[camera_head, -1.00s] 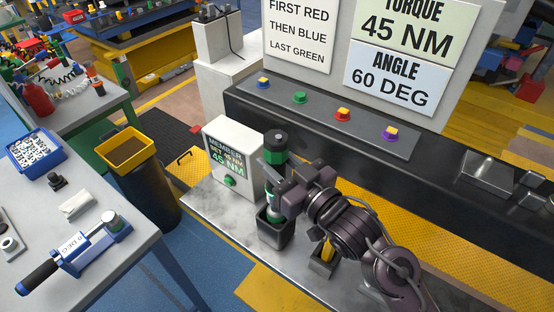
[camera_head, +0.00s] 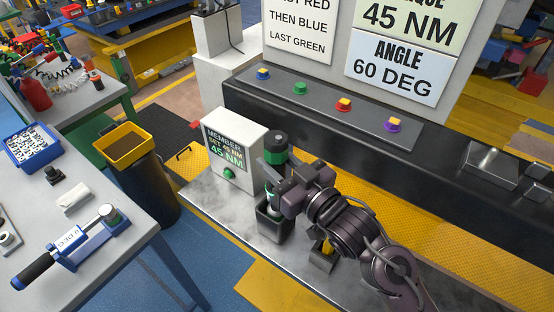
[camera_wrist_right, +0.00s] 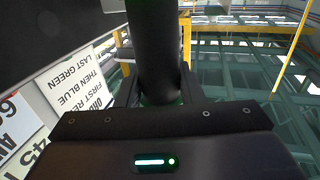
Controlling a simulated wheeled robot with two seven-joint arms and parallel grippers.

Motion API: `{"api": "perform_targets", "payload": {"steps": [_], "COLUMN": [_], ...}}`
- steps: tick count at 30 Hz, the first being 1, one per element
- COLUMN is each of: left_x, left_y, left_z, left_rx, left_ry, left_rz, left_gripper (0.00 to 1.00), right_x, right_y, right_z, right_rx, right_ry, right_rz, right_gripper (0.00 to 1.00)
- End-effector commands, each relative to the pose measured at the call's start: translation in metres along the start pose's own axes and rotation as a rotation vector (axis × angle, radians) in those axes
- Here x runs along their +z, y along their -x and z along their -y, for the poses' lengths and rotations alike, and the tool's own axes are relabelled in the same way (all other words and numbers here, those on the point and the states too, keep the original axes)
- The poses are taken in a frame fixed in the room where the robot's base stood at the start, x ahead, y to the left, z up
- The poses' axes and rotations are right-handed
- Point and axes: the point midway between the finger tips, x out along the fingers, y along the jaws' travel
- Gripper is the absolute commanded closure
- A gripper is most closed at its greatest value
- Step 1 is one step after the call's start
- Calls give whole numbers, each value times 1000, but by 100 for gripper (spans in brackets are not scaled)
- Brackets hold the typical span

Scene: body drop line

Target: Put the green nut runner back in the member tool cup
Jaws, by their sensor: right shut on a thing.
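The green nut runner (camera_head: 275,149), dark with green bands and a black top, stands upright in the head view. My right gripper (camera_head: 277,184) is shut around its body from the right. The runner's lower end is at the mouth of the dark square tool cup (camera_head: 272,227) and appears to be inside it; the cup wall hides its tip. In the right wrist view the runner is a dark cylinder (camera_wrist_right: 155,45) between the fingers. My left gripper is out of view.
The member controller box (camera_head: 231,142) stands just behind and left of the cup. A second holder with a yellow part (camera_head: 326,248) sits close at right, below my arm. Coloured buttons (camera_head: 344,104) line the black ledge behind. The bench left of the cup is clear.

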Motion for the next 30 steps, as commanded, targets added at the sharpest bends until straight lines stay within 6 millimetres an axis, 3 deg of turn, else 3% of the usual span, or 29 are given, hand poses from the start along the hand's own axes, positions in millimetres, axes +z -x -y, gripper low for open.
{"api": "perform_targets", "payload": {"steps": [30], "left_x": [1], "left_y": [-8], "left_z": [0], "left_rx": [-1], "left_ry": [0], "left_rz": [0], "left_gripper": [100], "right_x": [10], "right_y": [0], "right_z": [0], "right_rx": [0], "right_ry": [1], "right_rz": [-7], "right_gripper": [100]}}
